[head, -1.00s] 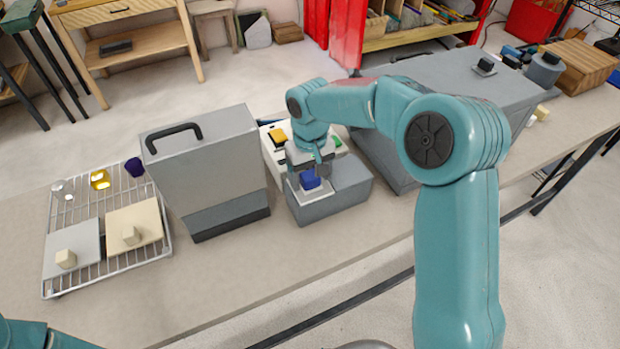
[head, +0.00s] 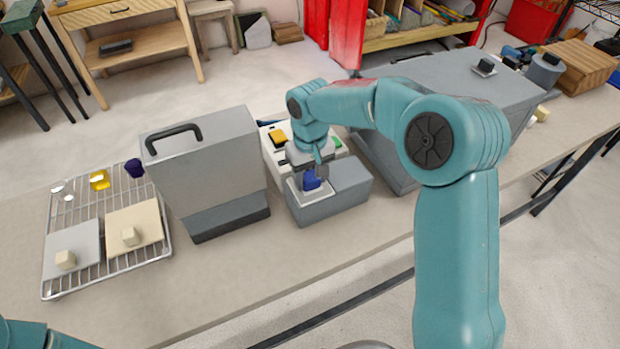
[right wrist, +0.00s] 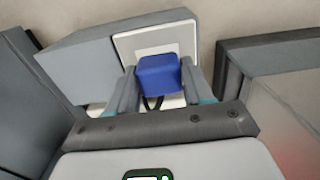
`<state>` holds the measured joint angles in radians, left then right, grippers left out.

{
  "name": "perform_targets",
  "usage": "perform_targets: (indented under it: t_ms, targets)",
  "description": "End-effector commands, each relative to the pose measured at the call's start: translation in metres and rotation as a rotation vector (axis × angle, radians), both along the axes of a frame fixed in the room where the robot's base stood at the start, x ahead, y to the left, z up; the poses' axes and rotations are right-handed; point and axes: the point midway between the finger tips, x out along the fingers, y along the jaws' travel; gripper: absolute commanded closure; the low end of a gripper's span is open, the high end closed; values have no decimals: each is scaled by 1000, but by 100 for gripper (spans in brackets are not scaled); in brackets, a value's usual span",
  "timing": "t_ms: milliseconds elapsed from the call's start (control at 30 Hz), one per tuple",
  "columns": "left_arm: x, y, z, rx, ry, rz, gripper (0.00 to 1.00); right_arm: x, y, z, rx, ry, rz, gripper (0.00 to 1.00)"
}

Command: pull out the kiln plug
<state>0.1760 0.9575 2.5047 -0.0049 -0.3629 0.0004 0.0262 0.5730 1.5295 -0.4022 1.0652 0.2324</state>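The kiln plug is a blue block (head: 312,180) at a pale square plate (head: 296,194) on a grey box (head: 345,190) in the middle of the bench. In the right wrist view the blue plug (right wrist: 158,74) lies between my fingers, with a dark cord below it. My right gripper (right wrist: 160,72) has one finger along each side of the plug, with no clear gap, so it looks shut on it. In the head view the right gripper (head: 312,172) reaches down to the plug and partly hides it. My left gripper is not in view; only a bit of that arm shows at bottom left.
A tall grey case (head: 205,160) with a black handle stands close left of the box. A large grey kiln-like body (head: 440,85) stands right. A wire rack (head: 100,270) with tiles and small glass pieces is at left. The bench front is clear.

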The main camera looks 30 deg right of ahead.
Motion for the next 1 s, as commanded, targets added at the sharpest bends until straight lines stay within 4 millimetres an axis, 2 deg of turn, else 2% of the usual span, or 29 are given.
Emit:
perform_targets:
  t_ms: [1000]
  targets:
    - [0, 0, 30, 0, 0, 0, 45, 0, 0, 39, 0, -1, 0, 98]
